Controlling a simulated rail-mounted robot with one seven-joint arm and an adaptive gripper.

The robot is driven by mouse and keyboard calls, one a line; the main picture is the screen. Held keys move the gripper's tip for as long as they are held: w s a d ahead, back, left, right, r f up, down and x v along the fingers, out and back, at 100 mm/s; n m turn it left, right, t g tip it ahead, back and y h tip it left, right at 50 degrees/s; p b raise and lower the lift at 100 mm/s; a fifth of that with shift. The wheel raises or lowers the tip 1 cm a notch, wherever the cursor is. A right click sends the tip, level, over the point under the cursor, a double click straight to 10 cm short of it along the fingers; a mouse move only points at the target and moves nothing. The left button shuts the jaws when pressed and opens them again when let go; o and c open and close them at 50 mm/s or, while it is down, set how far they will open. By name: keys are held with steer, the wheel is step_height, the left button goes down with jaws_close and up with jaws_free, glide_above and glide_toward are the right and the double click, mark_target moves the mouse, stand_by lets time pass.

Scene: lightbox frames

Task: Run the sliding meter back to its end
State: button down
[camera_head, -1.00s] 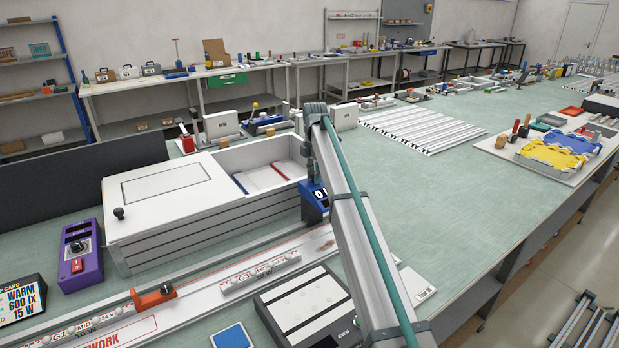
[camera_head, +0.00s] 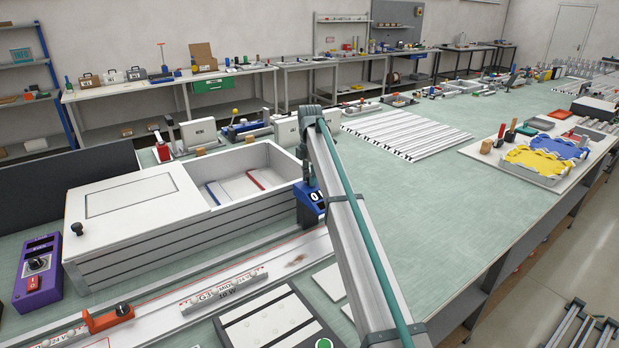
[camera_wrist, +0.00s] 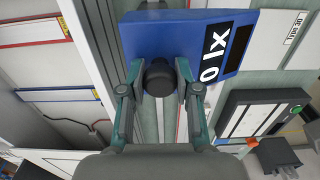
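The sliding meter (camera_head: 309,203) is a blue box with a "0 lx" display. It stands at the right end of the white open-topped lightbox (camera_head: 170,235) in the head view. In the wrist view the meter (camera_wrist: 200,35) lies just beyond my fingers, its black knob (camera_wrist: 158,77) pointing at the camera. My gripper (camera_wrist: 159,72) has its two fingers on either side of this knob and appears closed on it. In the head view my gripper is small and partly hidden behind my arm. The long rail (camera_head: 170,310) runs along the lightbox's front.
An orange slider with a black knob (camera_head: 110,318) and a lamp strip (camera_head: 225,288) sit on the rail board. A purple switch box (camera_head: 38,272) stands at the left. A dark-framed panel (camera_head: 272,325) lies in front.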

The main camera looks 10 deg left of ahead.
steer(key=c, duration=0.8)
jaws_free()
steer(key=shift+w+d, duration=0.25)
steer(key=shift+s, duration=0.1)
steer(key=shift+r, duration=0.15)
step_height(320, 180, up, 12)
